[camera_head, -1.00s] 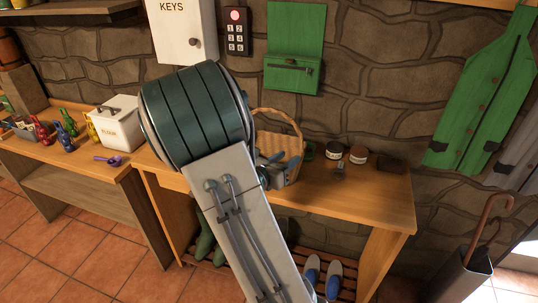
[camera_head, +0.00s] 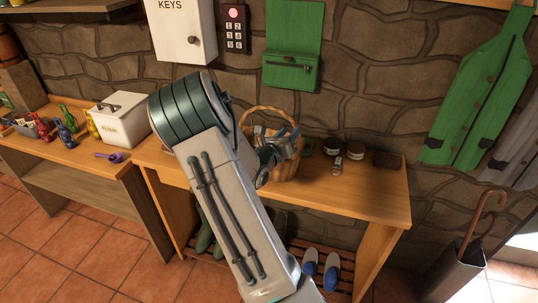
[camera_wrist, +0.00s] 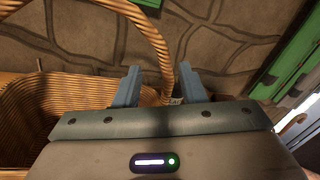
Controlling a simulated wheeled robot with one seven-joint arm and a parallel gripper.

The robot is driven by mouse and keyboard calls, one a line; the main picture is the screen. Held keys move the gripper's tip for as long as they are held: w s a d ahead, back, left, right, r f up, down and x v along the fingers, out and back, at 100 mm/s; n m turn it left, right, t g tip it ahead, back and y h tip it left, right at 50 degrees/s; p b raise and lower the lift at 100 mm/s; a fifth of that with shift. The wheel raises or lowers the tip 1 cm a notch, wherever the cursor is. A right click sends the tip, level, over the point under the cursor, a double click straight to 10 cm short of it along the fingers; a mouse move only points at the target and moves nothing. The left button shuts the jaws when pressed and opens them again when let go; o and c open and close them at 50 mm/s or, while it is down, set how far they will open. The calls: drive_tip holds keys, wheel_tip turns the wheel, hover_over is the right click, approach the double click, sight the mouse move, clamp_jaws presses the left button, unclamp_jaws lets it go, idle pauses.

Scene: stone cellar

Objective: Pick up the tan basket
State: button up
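The tan wicker basket (camera_head: 286,170) stands on the wooden bench against the wall, its arched handle (camera_head: 262,109) upright. My gripper (camera_head: 288,137) is in front of the basket's upper part and hides some of it. In the wrist view the basket (camera_wrist: 90,90) fills the left side, and its handle arches up and comes down on the right. My gripper (camera_wrist: 160,86) is open there, its two blue-grey fingers apart. The right leg of the handle (camera_wrist: 163,52) runs down into the gap between the fingers; no contact is visible.
On the bench (camera_head: 345,195), right of the basket, are jars (camera_head: 332,147) and a dark wallet-like item (camera_head: 388,160). A white box (camera_head: 121,118) and colored bottles (camera_head: 68,121) stand on the left table. A green wall pouch (camera_head: 291,70) hangs above the basket.

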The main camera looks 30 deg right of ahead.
sight(291, 127)
drive_tip(key=p+x, duration=0.1)
drive_tip(key=x, duration=0.3)
drive_tip(key=shift+w, duration=0.2)
drive_tip(key=shift+a, duration=0.1)
clamp_jaws()
drive_tip(key=shift+r, duration=0.15)
